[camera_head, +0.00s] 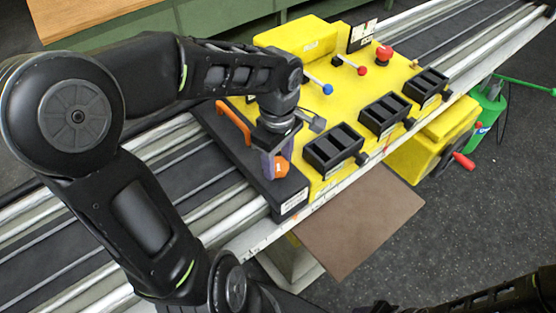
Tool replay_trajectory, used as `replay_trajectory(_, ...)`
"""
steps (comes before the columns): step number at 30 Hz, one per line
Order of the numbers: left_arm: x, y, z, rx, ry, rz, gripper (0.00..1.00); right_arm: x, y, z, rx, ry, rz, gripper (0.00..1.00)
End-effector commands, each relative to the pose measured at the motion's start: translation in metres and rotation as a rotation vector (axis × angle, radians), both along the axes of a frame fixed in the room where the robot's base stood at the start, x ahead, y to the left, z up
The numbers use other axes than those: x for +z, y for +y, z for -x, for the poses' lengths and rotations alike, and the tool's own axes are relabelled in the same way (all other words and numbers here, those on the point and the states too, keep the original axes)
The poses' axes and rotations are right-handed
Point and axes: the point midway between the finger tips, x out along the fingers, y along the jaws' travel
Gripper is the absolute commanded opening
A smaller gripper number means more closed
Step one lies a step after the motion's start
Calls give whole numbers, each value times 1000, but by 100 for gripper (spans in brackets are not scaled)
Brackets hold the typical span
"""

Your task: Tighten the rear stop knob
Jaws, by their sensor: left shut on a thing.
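My left gripper (276,162) reaches down from above at the left end of the yellow machine carriage (345,95). Its fingers are shut on an orange knob (282,168) on the black end plate (284,194). The gripper hides part of the knob, so I cannot tell how tight it sits. My right gripper is out of view; only a dark part of my arm shows along the bottom right edge.
An orange handle (234,122) stands just left of the gripper. Black slotted blocks (333,148) line the carriage front. Blue-tipped (327,88) and red-tipped levers and a red button (384,54) stand behind. A brown panel (362,220) lies in front.

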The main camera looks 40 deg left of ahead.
Motion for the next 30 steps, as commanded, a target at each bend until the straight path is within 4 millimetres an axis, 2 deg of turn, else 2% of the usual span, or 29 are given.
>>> replay_trajectory(30, 0, 1, -1, -910, -4, -4, 6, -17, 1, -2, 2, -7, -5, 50)
